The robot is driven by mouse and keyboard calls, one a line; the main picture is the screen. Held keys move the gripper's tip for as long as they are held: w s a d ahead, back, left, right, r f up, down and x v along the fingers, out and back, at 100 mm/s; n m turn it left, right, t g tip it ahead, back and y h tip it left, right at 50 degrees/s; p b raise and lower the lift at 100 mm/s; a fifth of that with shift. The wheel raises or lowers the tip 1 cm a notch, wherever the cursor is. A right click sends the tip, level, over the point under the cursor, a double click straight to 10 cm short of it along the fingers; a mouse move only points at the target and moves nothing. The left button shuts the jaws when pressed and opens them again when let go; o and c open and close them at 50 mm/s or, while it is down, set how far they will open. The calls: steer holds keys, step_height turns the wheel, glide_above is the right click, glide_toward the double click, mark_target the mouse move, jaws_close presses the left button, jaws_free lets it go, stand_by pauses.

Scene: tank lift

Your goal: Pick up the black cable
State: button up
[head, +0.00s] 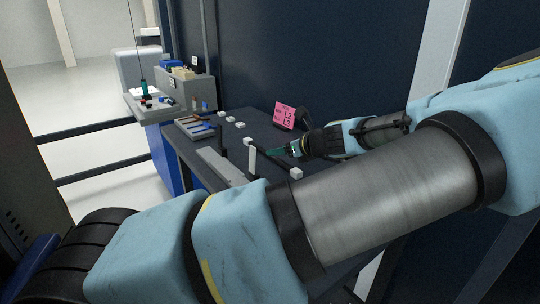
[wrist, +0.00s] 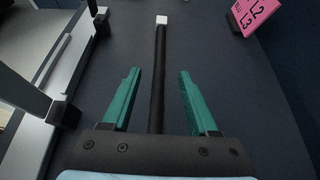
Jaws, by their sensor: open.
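The black cable (wrist: 158,72) is a straight dark rod with a white block end (wrist: 161,20), lying on the dark table. In the wrist view it runs lengthwise between the two green fingers of my gripper (wrist: 156,88), which are apart and do not touch it. Its near part is hidden behind the gripper's body. In the head view the cable (head: 268,158) lies on the table with white ends, and my gripper (head: 294,149) is close beside or over it; the exact height I cannot tell.
A pink sign (head: 285,116) stands on the table behind the gripper, near the wall. A pale rail with upright posts (wrist: 62,75) runs along the left. Small white blocks (head: 229,119) and a tray of tools (head: 194,127) lie farther back. A grey control box (head: 183,88) stands beyond.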

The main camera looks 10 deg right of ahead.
steer(key=p+x, duration=0.1)
steer(key=x, duration=0.4)
steer(key=shift+f, duration=0.3)
jaws_close()
stand_by(0.4)
